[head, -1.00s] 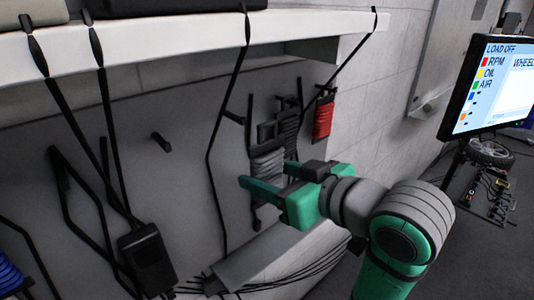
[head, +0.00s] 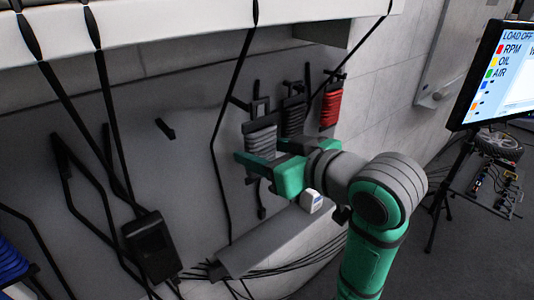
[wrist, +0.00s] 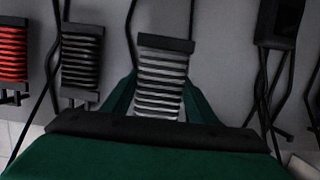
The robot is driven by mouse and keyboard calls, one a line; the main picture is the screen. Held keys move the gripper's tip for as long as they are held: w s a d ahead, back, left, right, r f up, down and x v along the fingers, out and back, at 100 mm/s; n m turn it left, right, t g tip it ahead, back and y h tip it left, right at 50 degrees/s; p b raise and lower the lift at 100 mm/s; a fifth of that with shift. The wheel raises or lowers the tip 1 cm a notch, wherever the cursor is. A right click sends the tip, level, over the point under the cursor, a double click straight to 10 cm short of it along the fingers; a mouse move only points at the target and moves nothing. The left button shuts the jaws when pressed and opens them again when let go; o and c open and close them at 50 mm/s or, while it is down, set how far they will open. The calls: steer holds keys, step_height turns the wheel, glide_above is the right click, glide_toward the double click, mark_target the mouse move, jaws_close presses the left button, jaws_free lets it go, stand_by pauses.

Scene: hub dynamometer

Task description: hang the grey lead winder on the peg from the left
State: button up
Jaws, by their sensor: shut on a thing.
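The grey lead winder (head: 261,138), pale lead wound on a dark frame with an open loop on top, is upright in front of the grey wall panel. My gripper (head: 258,162) is shut on its lower part; in the wrist view the winder (wrist: 163,75) stands between my green fingers (wrist: 155,105). A dark peg (head: 239,103) sticks out just left of the loop; I cannot tell whether they touch. Another bare peg (head: 165,129) is farther left. A dark winder (head: 292,116) and a red winder (head: 331,106) hang to the right.
A hanging black strap (head: 222,115) runs close left of the winder. A black box (head: 150,248) hangs lower left. A grey ledge (head: 262,240) below holds a small white object (head: 311,201). A white shelf (head: 180,32) is overhead. A monitor (head: 490,75) stands at the right.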

mark_target(234, 141)
steer(key=shift+r+x, duration=0.25)
steer(key=shift+x, duration=0.95)
steer(key=shift+r+x, duration=0.25)
steer(key=shift+x, duration=1.85)
steer(key=shift+f, duration=0.25)
steer(key=o, duration=1)
steer(key=shift+d, duration=0.1)
steer(key=shift+o, duration=1.4)
